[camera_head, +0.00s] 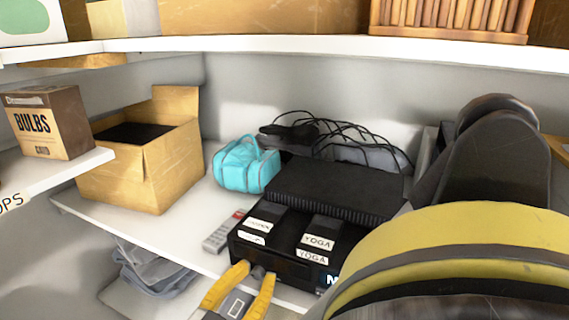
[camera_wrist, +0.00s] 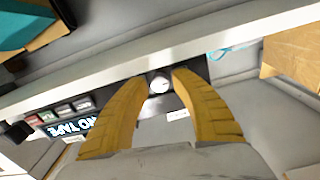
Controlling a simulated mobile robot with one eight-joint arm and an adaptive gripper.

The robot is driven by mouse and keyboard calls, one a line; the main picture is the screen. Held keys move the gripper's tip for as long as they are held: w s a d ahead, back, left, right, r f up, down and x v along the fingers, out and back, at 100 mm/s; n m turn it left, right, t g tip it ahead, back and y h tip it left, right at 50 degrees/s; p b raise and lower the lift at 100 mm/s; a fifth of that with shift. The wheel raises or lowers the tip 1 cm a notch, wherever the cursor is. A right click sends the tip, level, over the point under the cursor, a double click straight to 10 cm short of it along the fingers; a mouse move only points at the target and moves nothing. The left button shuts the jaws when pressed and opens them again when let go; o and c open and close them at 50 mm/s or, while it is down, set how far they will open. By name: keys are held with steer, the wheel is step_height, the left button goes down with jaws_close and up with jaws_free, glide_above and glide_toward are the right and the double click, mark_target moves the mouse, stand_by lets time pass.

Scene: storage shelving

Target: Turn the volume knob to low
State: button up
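A round silver-white volume knob (camera_wrist: 159,83) sits on the front of a black tape deck (camera_head: 270,262) on the shelf. In the head view the knob (camera_head: 258,270) shows between my fingertips. My yellow-fingered gripper (camera_wrist: 162,78) is open, with one finger on each side of the knob. The gap at each side is narrow, and I cannot tell whether the fingers touch it. In the head view my gripper (camera_head: 257,269) is at the deck's front face. The knob's pointer is too small to read.
Two cassettes labelled YOGA (camera_head: 318,240) and others lie on the deck. A grey remote (camera_head: 224,232), turquoise bag (camera_head: 246,165), black ribbed box (camera_head: 335,187) with cables and open cardboard box (camera_head: 145,150) stand nearby. The upper shelf (camera_head: 300,46) runs overhead.

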jaws_close()
steer(key=shift+n, duration=0.7)
jaws_free()
steer(key=v, duration=0.7)
steer(key=shift+s, duration=0.3)
